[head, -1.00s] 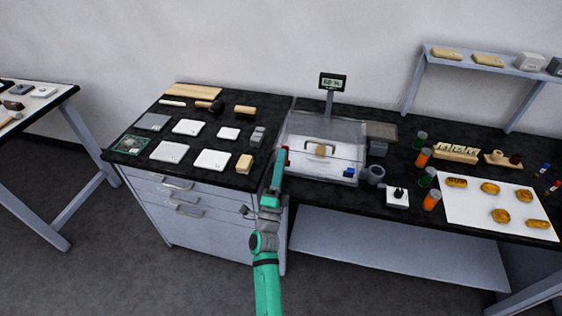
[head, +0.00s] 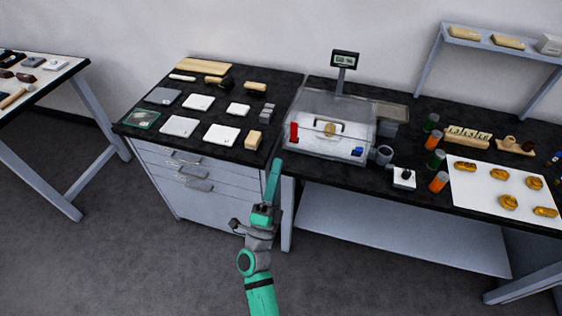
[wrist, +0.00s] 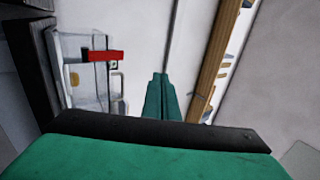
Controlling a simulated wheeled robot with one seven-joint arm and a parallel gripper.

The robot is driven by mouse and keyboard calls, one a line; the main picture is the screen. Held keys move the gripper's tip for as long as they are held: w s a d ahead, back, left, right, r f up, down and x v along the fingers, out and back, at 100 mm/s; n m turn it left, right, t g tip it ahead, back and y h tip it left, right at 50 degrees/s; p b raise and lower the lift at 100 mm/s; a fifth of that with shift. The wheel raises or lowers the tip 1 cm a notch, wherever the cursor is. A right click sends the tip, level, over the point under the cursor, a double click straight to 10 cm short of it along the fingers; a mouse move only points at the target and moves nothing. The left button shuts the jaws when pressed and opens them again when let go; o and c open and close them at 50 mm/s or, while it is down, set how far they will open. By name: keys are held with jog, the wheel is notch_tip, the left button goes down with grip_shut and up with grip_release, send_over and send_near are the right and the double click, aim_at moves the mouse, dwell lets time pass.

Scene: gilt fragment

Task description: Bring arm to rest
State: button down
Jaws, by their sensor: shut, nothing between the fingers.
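My arm is green and grey and rises from the bottom middle of the head view. My gripper (head: 275,165) is in front of the bench edge, between the drawer cabinet and the clear box. Its fingers are together and hold nothing. In the wrist view the closed green fingers (wrist: 161,90) point away from the camera, with the clear box to their left. The gripper appears apart from the bench and the box.
The clear box (head: 300,148) with a red part stands on the black bench. The drawer cabinet (head: 200,185) carries pale slabs and tools. Vials (head: 438,182) and a white sheet (head: 480,200) with golden pieces lie at right. A side table (head: 60,85) stands at left. Open floor lies in front.

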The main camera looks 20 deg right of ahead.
jog(key=shift+a, duration=0.1)
jog(key=s+a+f+n+g+y, duration=0.2)
jog(key=s+a+f+n+y, duration=0.2)
jog(key=s+n, duration=0.4)
jog(key=s+a+f+n+g+y, duration=0.1)
jog(key=s+a+f+n+y, duration=0.4)
jog(key=s, duration=1.1)
jog(key=s+a+f+n+g+y, duration=0.2)
jog(key=s+a+f+n+y, duration=0.2)
jog(key=s+n, duration=0.7)
jog(key=shift+s+a+f+n+g+y, duration=0.15)
jog(key=shift+s+a+n+g+y, duration=0.25)
jog(key=shift+s, duration=0.35)
jog(key=shift+a, duration=0.1)
